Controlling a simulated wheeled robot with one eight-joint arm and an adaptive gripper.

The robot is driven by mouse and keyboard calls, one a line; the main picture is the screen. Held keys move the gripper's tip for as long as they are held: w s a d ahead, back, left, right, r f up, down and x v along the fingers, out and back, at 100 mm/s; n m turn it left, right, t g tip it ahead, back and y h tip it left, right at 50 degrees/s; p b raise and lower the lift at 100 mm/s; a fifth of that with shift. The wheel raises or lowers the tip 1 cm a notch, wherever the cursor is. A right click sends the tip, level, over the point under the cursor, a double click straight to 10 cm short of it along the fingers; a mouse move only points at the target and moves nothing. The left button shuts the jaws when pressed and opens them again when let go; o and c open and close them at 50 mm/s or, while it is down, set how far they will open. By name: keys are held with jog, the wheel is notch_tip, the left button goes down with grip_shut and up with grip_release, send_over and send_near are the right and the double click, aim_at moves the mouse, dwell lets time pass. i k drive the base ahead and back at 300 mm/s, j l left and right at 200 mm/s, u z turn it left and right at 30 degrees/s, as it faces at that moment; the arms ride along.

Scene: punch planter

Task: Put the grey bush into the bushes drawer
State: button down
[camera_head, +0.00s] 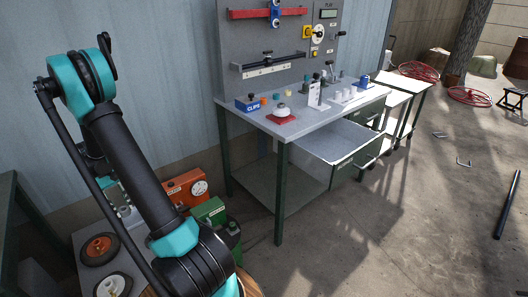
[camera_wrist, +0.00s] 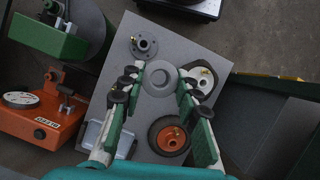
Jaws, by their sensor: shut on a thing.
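Beside the bush lie a flanged part (camera_wrist: 144,46), a pale part (camera_wrist: 201,80) and an orange-centred wheel (camera_wrist: 169,138). An orange gauge box (camera_wrist: 38,112) stands left. The workbench (camera_head: 330,112) carries several small items. Open floor (camera_head: 420,220) lies right of it.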

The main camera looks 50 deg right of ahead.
aim_at(332, 144)
jog(key=j+z, duration=0.1)
jog(key=z, duration=0.35)
jog(key=i+j+z, duration=0.1)
jog(key=z, duration=0.35)
jog(key=j+z, duration=0.25)
jog(key=z, duration=0.2)
jog(key=j+z, duration=0.15)
jog(key=z, duration=0.25)
